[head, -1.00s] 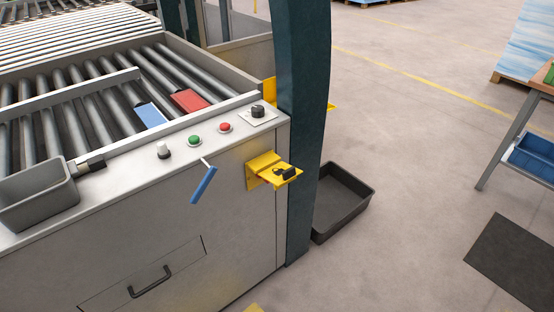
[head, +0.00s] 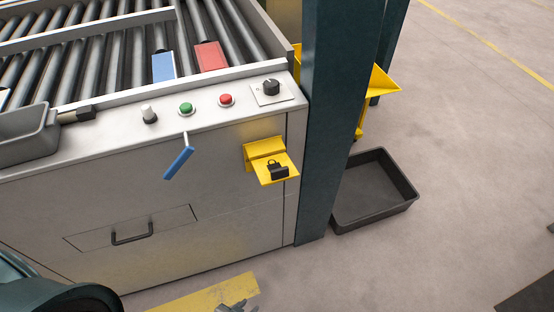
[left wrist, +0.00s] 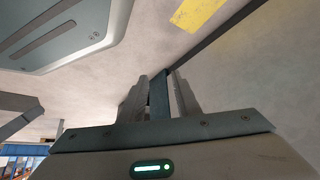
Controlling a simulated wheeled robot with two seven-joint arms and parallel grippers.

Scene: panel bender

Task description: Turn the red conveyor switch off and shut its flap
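On the grey machine's front, at the right end in the head view, is a yellow box (head: 262,149) with a yellow plate (head: 279,168) sticking out and down like an open flap. A small black part (head: 278,170) sits on this plate. No red switch shows clearly there. A round red button (head: 226,100) is on the sloping top ledge. My left gripper (head: 235,307) barely shows at the bottom edge of the head view, below and apart from the yellow box. In the left wrist view its fingers (left wrist: 160,98) stand apart, with a dark teal strip seen between them.
A blue lever (head: 179,163) hangs on the front. A dark teal post (head: 330,120) and a black bin (head: 375,195) stand to the right.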

